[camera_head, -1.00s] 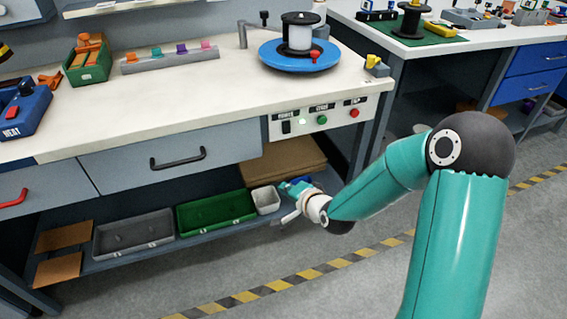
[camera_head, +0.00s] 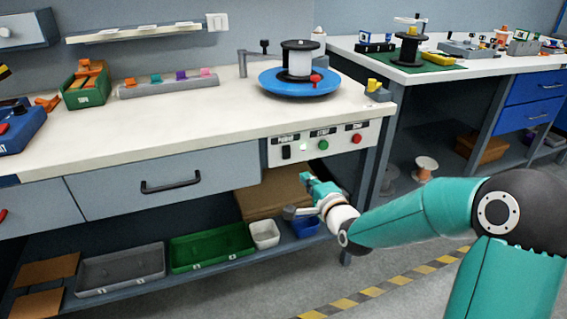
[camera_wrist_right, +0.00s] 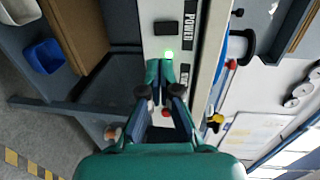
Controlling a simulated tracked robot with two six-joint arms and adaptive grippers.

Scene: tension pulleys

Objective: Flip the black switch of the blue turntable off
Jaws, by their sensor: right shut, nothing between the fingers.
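The blue turntable (camera_head: 268,85) stands on the workbench with a black-and-white spool on it. The black switch (camera_head: 286,152) is at the left of the control panel (camera_head: 335,149) on the bench front. In the right wrist view the switch (camera_wrist_right: 165,28) lies beside the POWER label, above my fingertips. My right gripper (camera_head: 307,180) is shut and empty, below the panel in the head view. I cannot tell contact or the switch's position. My left gripper is not in view.
A red button (camera_head: 356,138) is at the panel's right end. A drawer (camera_head: 165,181) with a black handle is to its left. Below, a shelf holds a green tray (camera_head: 212,247), a white bin (camera_head: 264,234), a blue bin (camera_head: 306,227) and cardboard (camera_head: 270,195).

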